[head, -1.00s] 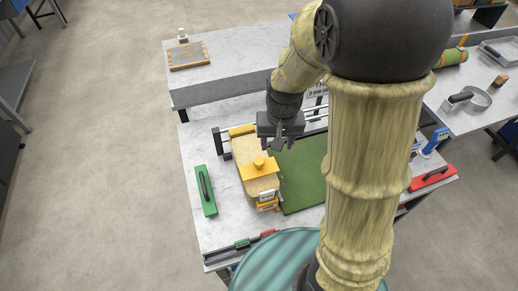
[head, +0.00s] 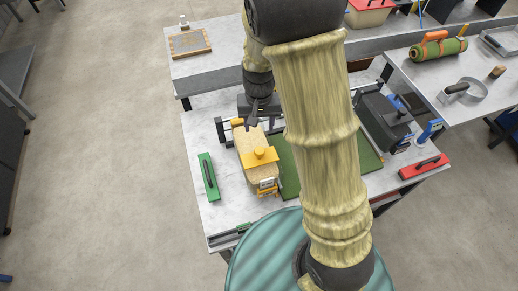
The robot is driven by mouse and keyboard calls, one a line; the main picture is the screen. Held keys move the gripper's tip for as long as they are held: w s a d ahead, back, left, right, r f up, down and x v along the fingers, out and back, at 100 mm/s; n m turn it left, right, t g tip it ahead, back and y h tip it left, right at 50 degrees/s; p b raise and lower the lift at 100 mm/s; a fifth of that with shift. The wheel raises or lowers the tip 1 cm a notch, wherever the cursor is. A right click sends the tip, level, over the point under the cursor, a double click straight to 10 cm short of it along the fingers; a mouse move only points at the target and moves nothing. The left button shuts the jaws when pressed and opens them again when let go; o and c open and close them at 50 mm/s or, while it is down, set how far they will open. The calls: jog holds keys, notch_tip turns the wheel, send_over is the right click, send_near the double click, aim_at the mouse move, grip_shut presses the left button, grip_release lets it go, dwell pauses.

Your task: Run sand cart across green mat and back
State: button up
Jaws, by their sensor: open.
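The sand cart (head: 252,146), a yellow-ended box filled with tan sand and topped with a yellow knob, stands at the left edge of the green mat (head: 289,176) in the head view. The mat lies flat on the pale worktable, and my arm hides much of its middle. My gripper (head: 252,122) is open and empty above the far end of the cart. Whether its fingers touch the cart cannot be told.
A dark box (head: 388,122) stands beyond the mat's right side.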

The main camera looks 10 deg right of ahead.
aim_at(260, 149)
notch_tip(260, 149, down, 14)
jog(key=p, duration=0.2)
jog(key=shift+f+p, duration=0.25)
jog(key=shift+p, duration=0.05)
grip_shut()
dwell(0.3)
